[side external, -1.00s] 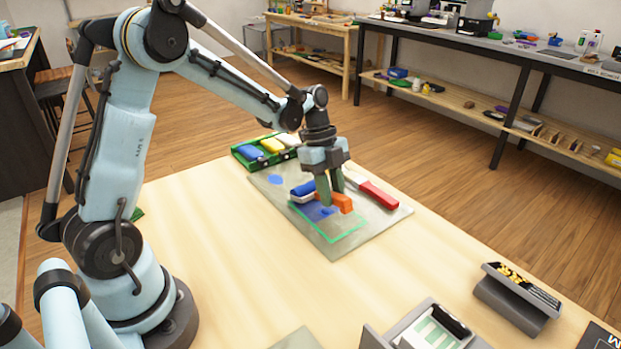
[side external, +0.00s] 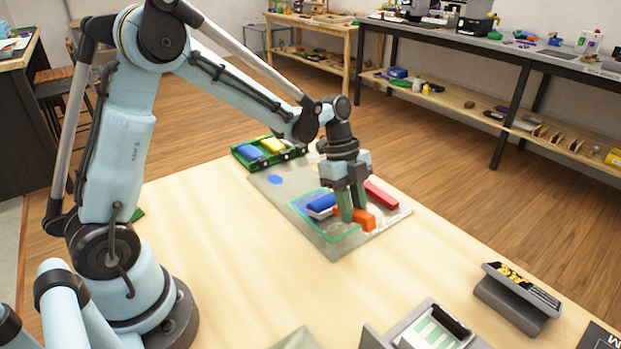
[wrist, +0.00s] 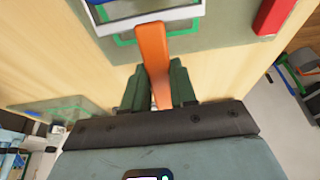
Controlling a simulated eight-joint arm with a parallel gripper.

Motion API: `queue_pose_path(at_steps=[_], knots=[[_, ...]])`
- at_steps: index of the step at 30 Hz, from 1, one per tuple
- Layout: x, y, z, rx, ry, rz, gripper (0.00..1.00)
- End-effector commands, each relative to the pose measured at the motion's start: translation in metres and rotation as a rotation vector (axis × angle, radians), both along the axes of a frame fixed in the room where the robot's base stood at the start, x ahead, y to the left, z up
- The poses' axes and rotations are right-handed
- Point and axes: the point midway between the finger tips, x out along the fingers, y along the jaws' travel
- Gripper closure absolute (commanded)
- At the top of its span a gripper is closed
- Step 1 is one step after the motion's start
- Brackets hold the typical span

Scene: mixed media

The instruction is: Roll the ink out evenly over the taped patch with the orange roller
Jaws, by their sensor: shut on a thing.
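The orange roller's handle (side external: 369,218) is clamped between the fingers of my gripper (side external: 353,210). The handle also shows in the wrist view (wrist: 152,50), between the fingers. The roller's blue head (side external: 321,203) is over the patch outlined in green tape (side external: 345,236) on a grey slab (side external: 327,250). I cannot tell whether the head touches the slab. A blue ink spot (side external: 275,180) lies on the slab outside the tape. How evenly ink covers the patch is not clear, as the roller hides part of it.
A red-handled tool (side external: 382,195) lies on the slab, just behind my gripper. A green tray (side external: 268,157) with coloured pieces stands beyond the slab. Grey holders (side external: 515,300) are at the table's near right.

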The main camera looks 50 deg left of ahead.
Motion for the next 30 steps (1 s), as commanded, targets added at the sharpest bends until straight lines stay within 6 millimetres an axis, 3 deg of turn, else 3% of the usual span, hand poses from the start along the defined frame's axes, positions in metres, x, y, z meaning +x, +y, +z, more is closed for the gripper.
queue_pose_path(at_steps=[7,17,30], knots=[[0.000,-0.024,0.000,0.000,0.001,-0.001,1.00],[0.000,-0.025,0.000,0.000,0.000,0.001,1.00],[0.000,-0.068,0.000,0.000,0.000,-0.002,1.00]])
